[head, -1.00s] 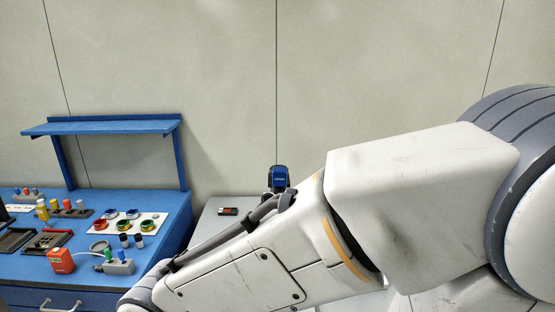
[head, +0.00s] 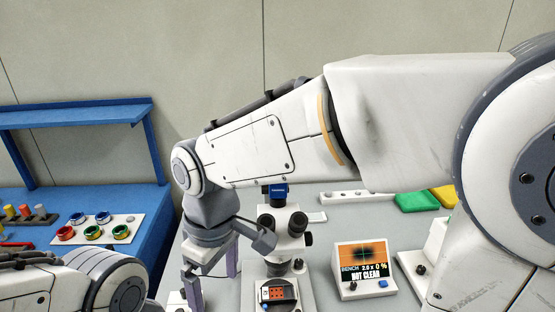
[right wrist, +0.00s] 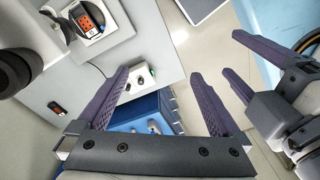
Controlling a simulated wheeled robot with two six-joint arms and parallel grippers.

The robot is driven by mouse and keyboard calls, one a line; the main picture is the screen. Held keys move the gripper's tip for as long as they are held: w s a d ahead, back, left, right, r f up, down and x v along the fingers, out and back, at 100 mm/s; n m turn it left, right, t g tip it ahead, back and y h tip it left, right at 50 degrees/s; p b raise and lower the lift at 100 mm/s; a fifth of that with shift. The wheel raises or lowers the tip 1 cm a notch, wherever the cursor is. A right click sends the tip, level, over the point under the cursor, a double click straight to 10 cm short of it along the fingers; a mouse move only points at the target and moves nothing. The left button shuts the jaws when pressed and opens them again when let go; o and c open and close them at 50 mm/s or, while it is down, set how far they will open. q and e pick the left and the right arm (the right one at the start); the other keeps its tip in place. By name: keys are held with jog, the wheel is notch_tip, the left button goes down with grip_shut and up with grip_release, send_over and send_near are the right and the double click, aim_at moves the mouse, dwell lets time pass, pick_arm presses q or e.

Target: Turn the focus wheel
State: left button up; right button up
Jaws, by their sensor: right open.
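The white microscope (head: 292,222) with black eyepieces stands on the grey bench. A dark round knob (head: 299,265), which looks like the focus wheel, is low on its body. The microscope also shows in the right wrist view (right wrist: 17,62) at the upper left, where I cannot make out the wheel. My right gripper (head: 213,285) is open and empty, pointing down left of the microscope, apart from it. Its purple fingers show spread in the right wrist view (right wrist: 162,72). My left gripper (right wrist: 231,53) shows at the right there, fingers apart and empty.
Green and yellow trays (head: 417,202) are behind. The blue bench (head: 140,225) with coloured spools is at the left.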

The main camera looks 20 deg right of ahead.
jog(key=w+d+r+n+p, duration=0.1)
jog(key=w+d+r, duration=0.35)
jog(key=w, duration=0.45)
jog(key=w+d+r+n+p, duration=0.1)
jog(key=w+d+r, duration=0.3)
jog(key=w, duration=0.6)
jog(key=w+d+r+n+p, duration=0.1)
jog(key=w+d+r, duration=0.1)
jog(key=w+d, duration=0.3)
jog(key=w+d+r+n, duration=0.2)
jog(key=w+d+r, duration=0.1)
jog(key=d, duration=0.4)
jog(key=shift+h, duration=0.4)
jog(key=f, duration=0.9)
jog(key=shift+s+a+f, duration=0.2)
jog(key=shift+f, duration=0.2)
jog(key=c, duration=1.3)
jog(key=shift+r+m, duration=0.1)
jog(key=shift+m, duration=0.3)
